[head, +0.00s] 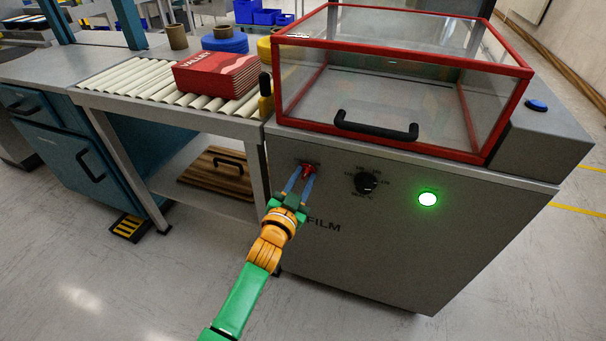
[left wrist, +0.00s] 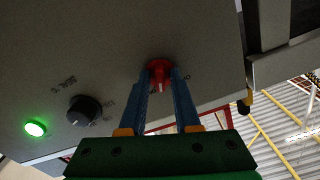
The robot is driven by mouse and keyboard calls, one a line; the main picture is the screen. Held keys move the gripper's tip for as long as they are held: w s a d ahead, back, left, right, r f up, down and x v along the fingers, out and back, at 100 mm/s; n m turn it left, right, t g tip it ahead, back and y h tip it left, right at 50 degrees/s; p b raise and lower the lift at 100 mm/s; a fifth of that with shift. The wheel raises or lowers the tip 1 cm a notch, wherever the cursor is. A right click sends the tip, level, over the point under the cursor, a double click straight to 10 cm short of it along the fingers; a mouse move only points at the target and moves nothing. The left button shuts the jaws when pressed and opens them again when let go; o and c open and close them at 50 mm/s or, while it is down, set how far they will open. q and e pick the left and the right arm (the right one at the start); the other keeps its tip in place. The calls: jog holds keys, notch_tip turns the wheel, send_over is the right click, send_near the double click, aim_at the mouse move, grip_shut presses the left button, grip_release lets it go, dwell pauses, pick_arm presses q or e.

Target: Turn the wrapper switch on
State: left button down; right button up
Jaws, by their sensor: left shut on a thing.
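The wrapper (head: 380,240) is a grey machine with a red-framed clear lid (head: 400,75). A small red switch (head: 308,169) sits at the upper left of its front panel. My left gripper (head: 300,182) reaches up to it from below, its blue fingers shut around the red switch. In the left wrist view the red switch (left wrist: 159,72) shows between the two fingertips. A lit green light (head: 428,199) is on the panel at right, and it also glows in the left wrist view (left wrist: 35,128). My right gripper is not in view.
A black dial (head: 367,183) is right of the switch. A black lid handle (head: 376,126) juts out above. The floor in front is clear.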

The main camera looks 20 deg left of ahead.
pick_arm(q)
jog(key=m, duration=0.3)
jog(key=shift+m+p, duration=0.35)
jog(key=shift+m, duration=0.35)
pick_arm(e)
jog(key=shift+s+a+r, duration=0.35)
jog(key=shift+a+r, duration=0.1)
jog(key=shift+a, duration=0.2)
pick_arm(q)
jog(key=shift+m, duration=0.4)
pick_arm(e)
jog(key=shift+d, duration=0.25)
pick_arm(q)
jog(key=c, duration=0.9)
grip_release()
jog(key=s+p, duration=0.1)
jog(key=s, duration=0.6)
jog(key=shift+a, duration=0.15)
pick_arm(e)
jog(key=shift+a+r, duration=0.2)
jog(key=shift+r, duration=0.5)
